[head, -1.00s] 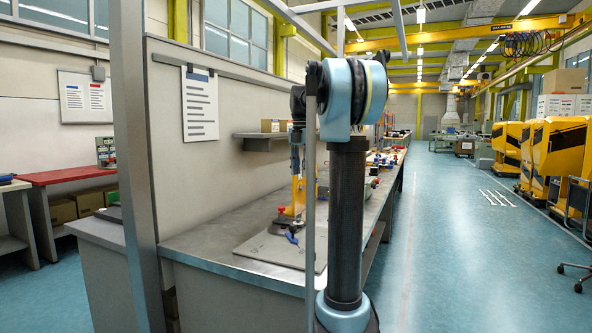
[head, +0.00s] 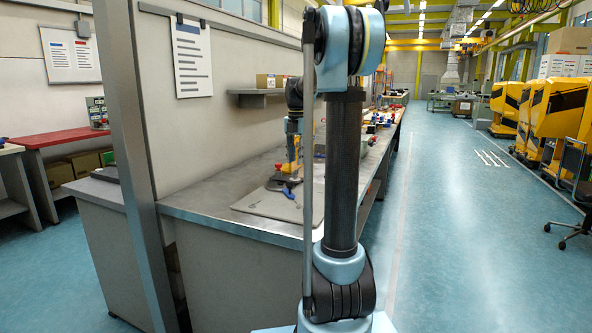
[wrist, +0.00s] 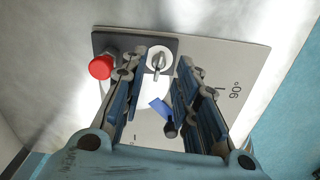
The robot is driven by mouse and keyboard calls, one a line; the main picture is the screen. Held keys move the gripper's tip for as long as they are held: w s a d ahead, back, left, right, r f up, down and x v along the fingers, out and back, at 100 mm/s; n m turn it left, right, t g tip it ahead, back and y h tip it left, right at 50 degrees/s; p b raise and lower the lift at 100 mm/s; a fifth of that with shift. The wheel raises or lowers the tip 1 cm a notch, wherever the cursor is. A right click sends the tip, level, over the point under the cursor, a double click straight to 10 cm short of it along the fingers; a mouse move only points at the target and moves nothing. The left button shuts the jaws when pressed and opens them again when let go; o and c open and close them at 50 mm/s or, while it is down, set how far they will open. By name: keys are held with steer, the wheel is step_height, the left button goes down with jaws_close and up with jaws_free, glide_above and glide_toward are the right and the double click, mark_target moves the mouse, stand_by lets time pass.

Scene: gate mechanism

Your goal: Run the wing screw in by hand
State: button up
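A silver screw with an upright wing (wrist: 158,62), apparently the wing screw, stands on a dark grey block (wrist: 136,43) at the top of the wrist view. My gripper (wrist: 161,66) is open, with one finger to each side of the screw in the picture. No contact with it shows, and I cannot tell the height gap. A red knob (wrist: 101,67) sits left of the screw, beyond the left finger. A blue lever (wrist: 160,107) with a dark end shows between the fingers. In the head view the screw cannot be made out.
The block is on a light plate (wrist: 225,62) marked 90°. In the head view the plate (head: 262,205) lies on the grey bench (head: 190,205). Coloured small parts (head: 378,122) are farther back.

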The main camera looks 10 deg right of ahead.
mark_target(295, 174)
steer(key=shift+f, duration=2.3)
steer(key=shift+c, duration=0.3)
jaws_close()
